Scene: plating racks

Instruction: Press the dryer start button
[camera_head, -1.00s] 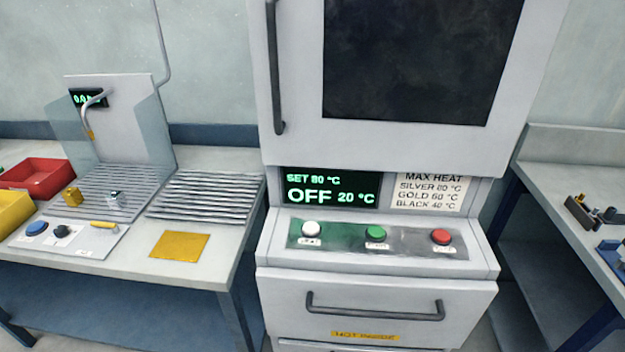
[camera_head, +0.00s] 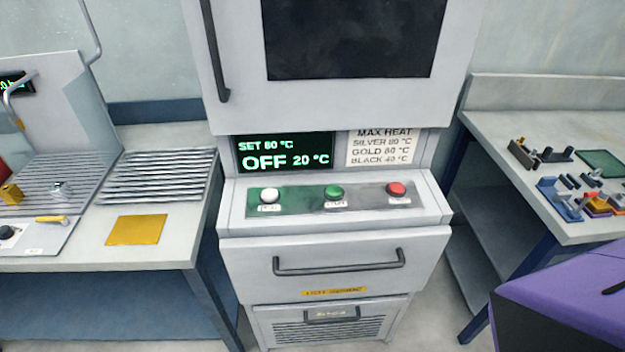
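The dryer (camera_head: 330,213) stands upright in the middle of the head view. Its sloped panel carries a white button (camera_head: 269,196), a green button (camera_head: 333,192) and a red button (camera_head: 396,189), from left to right. Small labels lie below them; I cannot read them clearly. Neither of my grippers is in view.
A bench with a ribbed rack (camera_head: 158,176) and a yellow square (camera_head: 137,230) stands on the left. A right bench (camera_head: 490,128) holds small fixtures. A purple surface (camera_head: 575,300) fills the lower right corner. The space before the panel is clear.

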